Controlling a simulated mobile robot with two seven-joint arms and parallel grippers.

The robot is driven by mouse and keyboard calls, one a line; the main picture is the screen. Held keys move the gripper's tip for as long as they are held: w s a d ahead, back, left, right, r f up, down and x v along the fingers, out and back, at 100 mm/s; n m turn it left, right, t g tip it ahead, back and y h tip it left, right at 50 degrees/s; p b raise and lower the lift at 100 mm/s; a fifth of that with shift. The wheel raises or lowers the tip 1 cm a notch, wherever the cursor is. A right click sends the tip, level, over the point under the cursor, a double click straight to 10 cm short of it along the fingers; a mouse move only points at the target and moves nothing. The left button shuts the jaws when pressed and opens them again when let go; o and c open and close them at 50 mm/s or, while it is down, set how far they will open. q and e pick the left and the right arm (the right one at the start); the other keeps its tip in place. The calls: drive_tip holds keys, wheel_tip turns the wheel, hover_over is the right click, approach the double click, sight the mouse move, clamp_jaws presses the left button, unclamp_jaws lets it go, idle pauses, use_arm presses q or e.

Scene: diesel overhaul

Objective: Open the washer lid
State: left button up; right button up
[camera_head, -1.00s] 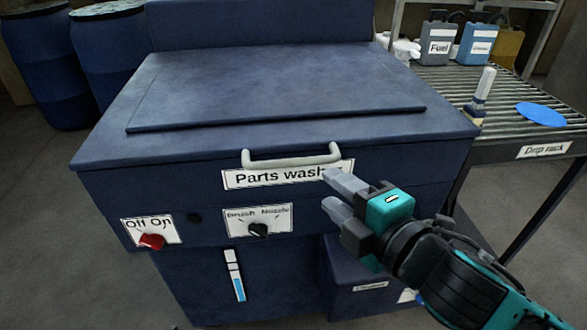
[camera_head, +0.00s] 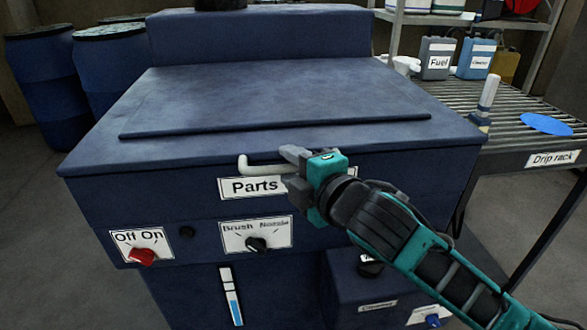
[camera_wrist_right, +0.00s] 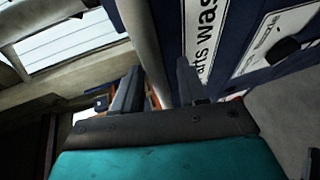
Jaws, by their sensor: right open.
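The dark blue parts washer has its lid (camera_head: 275,97) down flat on top. A pale bar handle (camera_head: 250,166) is on the washer's front edge, above the "Parts washer" label (camera_head: 248,188). My right gripper (camera_head: 291,170) is open at the handle and hides its right part and some of the label. In the right wrist view the handle (camera_wrist_right: 143,45) runs between my two open fingers (camera_wrist_right: 157,88). Whether the fingers touch it I cannot tell. My left gripper is not in view.
The front panel has a red off/on knob (camera_head: 142,257) and a black brush/nozzle knob (camera_head: 257,245). A drip rack (camera_head: 530,102) with a blue disc (camera_head: 546,124) stands at the right. Blue barrels (camera_head: 47,92) stand at the back left. Jugs (camera_head: 437,58) stand behind the rack.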

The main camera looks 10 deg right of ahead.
clamp_jaws()
idle(0.4)
